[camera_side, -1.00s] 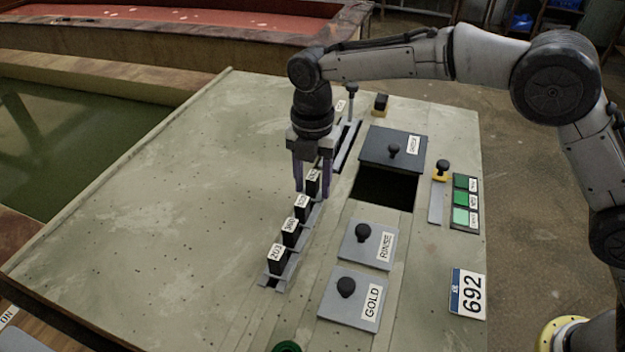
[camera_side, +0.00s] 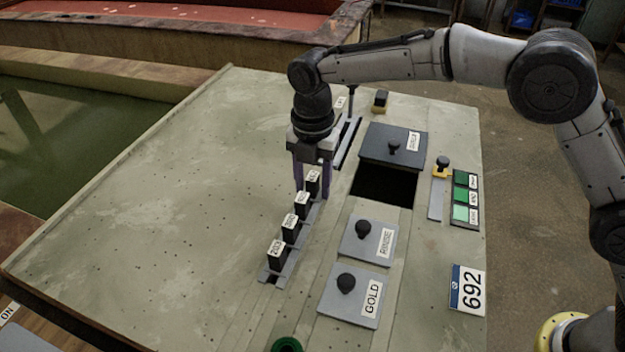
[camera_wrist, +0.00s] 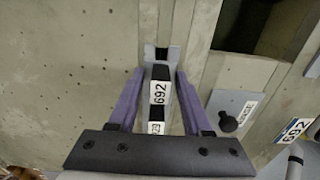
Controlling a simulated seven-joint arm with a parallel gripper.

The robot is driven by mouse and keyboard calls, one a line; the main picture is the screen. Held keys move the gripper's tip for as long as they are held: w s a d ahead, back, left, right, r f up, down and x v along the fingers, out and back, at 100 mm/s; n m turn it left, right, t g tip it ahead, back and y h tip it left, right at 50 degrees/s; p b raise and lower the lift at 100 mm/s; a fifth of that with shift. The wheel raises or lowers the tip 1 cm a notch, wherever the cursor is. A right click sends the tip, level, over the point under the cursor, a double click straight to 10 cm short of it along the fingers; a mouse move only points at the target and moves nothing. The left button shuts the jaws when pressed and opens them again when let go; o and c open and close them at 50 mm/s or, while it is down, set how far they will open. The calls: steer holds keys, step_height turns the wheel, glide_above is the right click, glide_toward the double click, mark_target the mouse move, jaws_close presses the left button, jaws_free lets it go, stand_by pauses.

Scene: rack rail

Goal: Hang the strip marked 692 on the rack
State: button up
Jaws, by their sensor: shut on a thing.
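The strip marked 692 (camera_wrist: 160,91) is a dark block with a white label, seen between my fingers in the wrist view. In the side view it is the farthest strip (camera_side: 313,181) of a row in a grey slotted holder (camera_side: 275,277). My gripper (camera_side: 312,192) points straight down with its purple fingers shut on this strip, which still stands in line with the row. The gripper also shows in the wrist view (camera_wrist: 160,75). A grey rail with a dark slot and an upright post (camera_side: 347,143) lies just behind; I cannot tell if it is the rack.
Nearer strips (camera_side: 290,230) stand close in the same row. To the right are an open dark well (camera_side: 384,186), a lid marked RINSE (camera_side: 365,243), a lid marked GOLD (camera_side: 352,297) and a 692 card (camera_side: 469,290). The table's left side is clear.

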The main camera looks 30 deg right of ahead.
steer(key=o, duration=1.2)
steer(key=shift+r, duration=0.1)
steer(key=shift+r, duration=3.4)
steer(key=shift+d, duration=0.1)
